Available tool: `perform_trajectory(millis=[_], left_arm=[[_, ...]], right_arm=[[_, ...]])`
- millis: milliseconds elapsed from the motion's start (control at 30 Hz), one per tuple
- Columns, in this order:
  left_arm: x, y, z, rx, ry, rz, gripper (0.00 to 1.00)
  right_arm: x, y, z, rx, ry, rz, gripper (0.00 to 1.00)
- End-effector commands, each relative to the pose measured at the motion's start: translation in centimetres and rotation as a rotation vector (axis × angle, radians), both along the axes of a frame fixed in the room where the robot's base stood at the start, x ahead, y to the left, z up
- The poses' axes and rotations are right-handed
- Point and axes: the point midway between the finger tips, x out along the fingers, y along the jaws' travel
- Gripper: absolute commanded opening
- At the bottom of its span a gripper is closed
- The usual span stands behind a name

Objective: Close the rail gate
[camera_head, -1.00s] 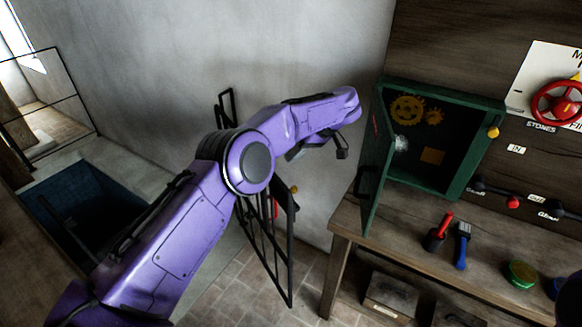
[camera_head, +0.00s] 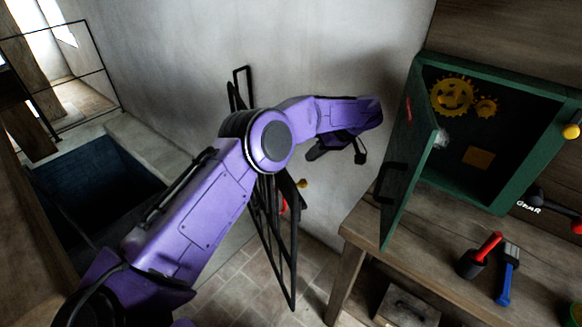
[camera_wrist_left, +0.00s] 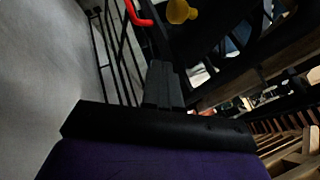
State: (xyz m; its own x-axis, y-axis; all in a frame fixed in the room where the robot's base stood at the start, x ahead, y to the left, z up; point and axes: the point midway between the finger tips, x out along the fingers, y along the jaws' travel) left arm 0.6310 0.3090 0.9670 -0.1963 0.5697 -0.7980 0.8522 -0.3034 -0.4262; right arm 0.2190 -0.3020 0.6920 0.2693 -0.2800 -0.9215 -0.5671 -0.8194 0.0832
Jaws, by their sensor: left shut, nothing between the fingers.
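The rail gate (camera_head: 285,262), a black barred frame, stands upright and partly hidden behind my left arm. Its upper part shows above my elbow against the pale wall. A red handle and a yellow knob (camera_head: 302,183) show beside it. My left gripper (camera_head: 316,152) hangs under the purple forearm, to the right of the gate and seemingly apart from it. In the left wrist view its dark fingers (camera_wrist_left: 163,88) are together and empty, with gate bars (camera_wrist_left: 118,50) to their left and the red handle (camera_wrist_left: 138,14) above. My right gripper is out of view.
A dark blue sunken opening (camera_head: 95,190) lies at the left, with a thin black railing (camera_head: 62,78) beyond it. A green cabinet (camera_head: 407,160) stands open on a wooden workbench (camera_head: 400,262) at the right, its door near my forearm. Brick floor lies below the gate.

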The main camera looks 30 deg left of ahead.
Motion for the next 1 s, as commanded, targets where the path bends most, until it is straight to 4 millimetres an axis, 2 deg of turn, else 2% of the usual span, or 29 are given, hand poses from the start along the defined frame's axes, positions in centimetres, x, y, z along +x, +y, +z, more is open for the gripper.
perform_trajectory(millis=[233,400,567,1000], left_arm=[[-1.2,3.3,-4.1,-0.001,0.004,0.003,0.00],[-3.3,4.5,-3.9,-0.001,0.002,0.003,0.00],[-4.4,5.2,-4.2,0.000,0.000,0.002,0.00],[-4.5,5.3,-4.3,-0.001,-0.001,-0.005,0.00]], right_arm=[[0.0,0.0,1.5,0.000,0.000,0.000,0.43],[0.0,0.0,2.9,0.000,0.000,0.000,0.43],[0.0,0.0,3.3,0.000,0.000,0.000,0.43],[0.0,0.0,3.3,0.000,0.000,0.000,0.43]])
